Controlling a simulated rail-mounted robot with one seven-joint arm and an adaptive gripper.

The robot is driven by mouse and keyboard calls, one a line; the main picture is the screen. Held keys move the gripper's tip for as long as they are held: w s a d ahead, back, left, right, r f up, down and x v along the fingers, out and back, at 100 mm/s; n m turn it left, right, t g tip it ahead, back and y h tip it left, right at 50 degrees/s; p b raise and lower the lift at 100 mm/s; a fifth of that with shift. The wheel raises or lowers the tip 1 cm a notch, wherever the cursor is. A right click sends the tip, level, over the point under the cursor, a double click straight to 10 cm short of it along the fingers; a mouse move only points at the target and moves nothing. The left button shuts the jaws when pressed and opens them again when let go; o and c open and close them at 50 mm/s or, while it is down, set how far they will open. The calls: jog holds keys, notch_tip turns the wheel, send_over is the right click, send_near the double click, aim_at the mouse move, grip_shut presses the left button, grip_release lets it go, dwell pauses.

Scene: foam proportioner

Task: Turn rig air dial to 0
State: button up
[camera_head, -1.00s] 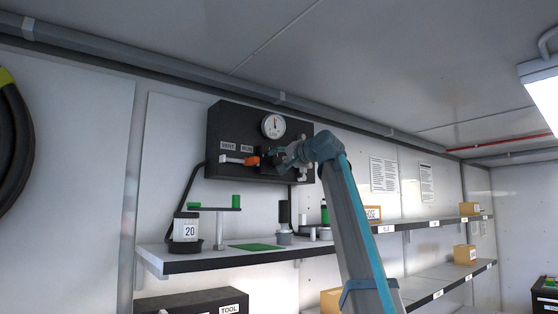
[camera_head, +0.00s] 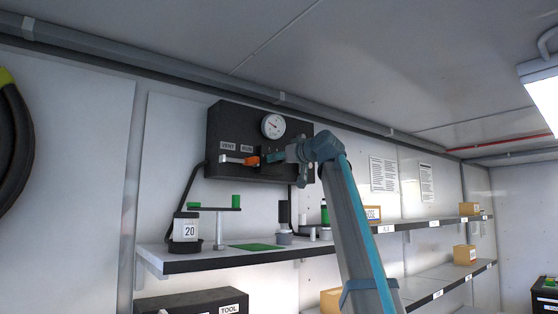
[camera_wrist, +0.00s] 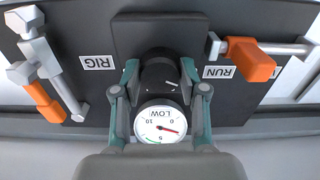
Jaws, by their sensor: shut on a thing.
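The rig air dial (camera_wrist: 157,72) is a black round knob with a white mark, in the upper middle of the wrist view. My gripper (camera_wrist: 160,78) is shut on it, one teal finger on each side. The gauge (camera_wrist: 160,122) below it in this upside-down view is marked LOW, 0, 5 and 10. Its red needle points near 0, a little toward the 5 side. In the head view the gauge (camera_head: 273,126) sits high on the black panel (camera_head: 225,135), and my gripper (camera_head: 272,156) covers the dial.
An orange-handled lever (camera_wrist: 252,62) is close beside my gripper by the RUN label. Another orange lever (camera_wrist: 45,98) is on the other side by the RIG label (camera_wrist: 98,62). A shelf (camera_head: 215,262) with a green-topped stand and small containers lies below the panel.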

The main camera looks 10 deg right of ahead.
jog(key=shift+n, duration=0.8)
jog(key=o, duration=1.1)
jog(key=shift+o, duration=0.2)
